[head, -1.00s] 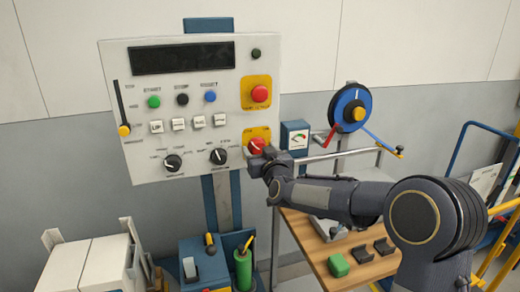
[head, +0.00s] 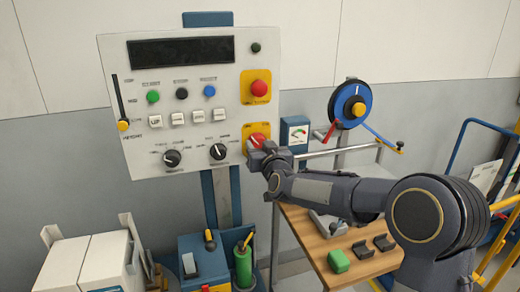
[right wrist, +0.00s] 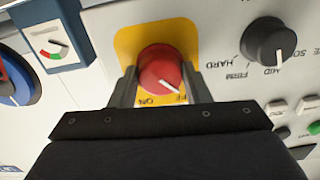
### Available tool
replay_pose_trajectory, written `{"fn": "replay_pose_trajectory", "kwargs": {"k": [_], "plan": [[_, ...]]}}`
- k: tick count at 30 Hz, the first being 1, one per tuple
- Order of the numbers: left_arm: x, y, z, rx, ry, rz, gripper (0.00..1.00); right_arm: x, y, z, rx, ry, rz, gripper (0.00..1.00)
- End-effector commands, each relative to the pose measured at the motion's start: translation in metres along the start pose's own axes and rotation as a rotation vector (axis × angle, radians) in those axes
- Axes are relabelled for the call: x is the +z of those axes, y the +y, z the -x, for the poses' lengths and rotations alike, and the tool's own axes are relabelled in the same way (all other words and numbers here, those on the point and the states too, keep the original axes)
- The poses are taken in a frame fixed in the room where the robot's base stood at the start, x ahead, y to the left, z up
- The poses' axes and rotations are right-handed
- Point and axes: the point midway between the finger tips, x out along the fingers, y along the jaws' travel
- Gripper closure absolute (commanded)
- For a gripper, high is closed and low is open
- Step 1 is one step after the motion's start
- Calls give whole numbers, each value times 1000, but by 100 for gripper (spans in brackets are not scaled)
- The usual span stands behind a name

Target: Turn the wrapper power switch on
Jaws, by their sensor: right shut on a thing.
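The wrapper power switch is a red rotary knob (head: 257,139) on a yellow plate at the lower right of the control panel (head: 140,100). In the right wrist view the red knob (right wrist: 160,66) sits between the two fingers of my right gripper (right wrist: 160,82), which is shut on it. The picture there is upside down. The knob's white pointer line slants toward the lower right, by the partly covered "OFF" lettering; "ON" shows to its left. In the head view my right gripper (head: 259,147) hides part of the knob. My left gripper is not in view.
A red push button (head: 259,88) on its own yellow plate is above the switch. Black selector knobs (head: 218,152) are to its left. A gauge box (head: 295,132) and a blue reel (head: 350,105) are to the right. A wooden table (head: 318,258) stands below my arm.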

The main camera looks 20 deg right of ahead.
Motion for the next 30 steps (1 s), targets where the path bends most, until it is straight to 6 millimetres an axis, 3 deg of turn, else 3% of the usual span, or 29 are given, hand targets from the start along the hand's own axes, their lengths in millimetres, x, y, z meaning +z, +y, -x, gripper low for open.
{"fn": "replay_pose_trajectory", "kwargs": {"k": [12,30], "plan": [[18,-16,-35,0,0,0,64,3,1,0,0,5,-345,80],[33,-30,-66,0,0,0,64,1,0,0,-1,3,-915,80]]}}
